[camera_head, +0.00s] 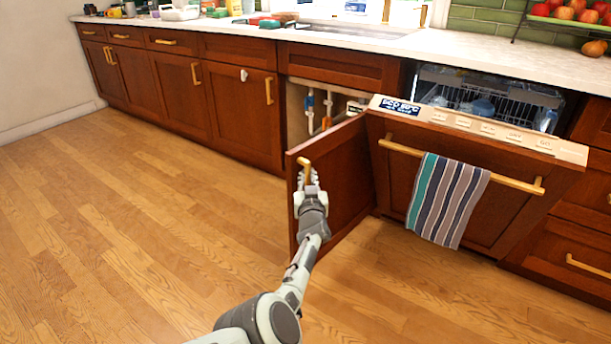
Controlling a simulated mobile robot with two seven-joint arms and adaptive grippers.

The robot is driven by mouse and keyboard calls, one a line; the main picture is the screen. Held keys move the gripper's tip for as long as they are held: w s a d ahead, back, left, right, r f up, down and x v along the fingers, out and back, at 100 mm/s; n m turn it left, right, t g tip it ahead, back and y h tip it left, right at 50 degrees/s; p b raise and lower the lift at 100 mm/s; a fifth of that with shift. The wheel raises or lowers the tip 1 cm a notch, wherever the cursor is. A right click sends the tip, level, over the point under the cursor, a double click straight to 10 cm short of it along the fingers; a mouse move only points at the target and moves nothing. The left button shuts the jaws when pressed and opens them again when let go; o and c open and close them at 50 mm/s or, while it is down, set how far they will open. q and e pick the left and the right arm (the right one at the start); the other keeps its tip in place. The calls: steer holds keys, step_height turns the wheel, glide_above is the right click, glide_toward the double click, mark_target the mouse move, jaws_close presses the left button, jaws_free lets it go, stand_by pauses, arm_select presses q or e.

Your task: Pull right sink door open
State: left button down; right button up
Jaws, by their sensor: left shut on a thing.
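The right sink door (345,182) is a dark red-brown wooden panel that stands swung out from the cabinet, its free edge toward me. My left gripper (308,180) is at the door's free edge, shut on its brass handle (304,163). The opened cabinet shows pipes and blue-topped valves (311,103) inside. The left sink door (247,112) is closed and has its own brass handle (269,91). My right gripper is not in view.
Just right of the open door, the dishwasher door (450,190) is tilted partly open, with a striped towel (447,200) on its bar. The rack (490,97) shows behind it. The wooden floor (140,220) at left is clear.

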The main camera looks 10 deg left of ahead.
arm_select(q)
steer(key=shift+w+d+r, duration=0.15)
steer(key=shift+d+r, duration=0.05)
steer(key=shift+d, duration=0.25)
steer(key=c, duration=1.5)
jaws_free()
steer(key=shift+w, duration=0.1)
steer(key=shift+c, duration=0.2)
steer(key=shift+a, duration=0.1)
steer(key=shift+a+f, duration=0.1)
steer(key=shift+f, duration=0.05)
steer(key=shift+s+a+f, duration=0.15)
steer(key=shift+s, duration=0.3)
steer(key=v, duration=0.7)
steer(key=shift+d+r, duration=0.25)
steer(key=shift+w, duration=0.1)
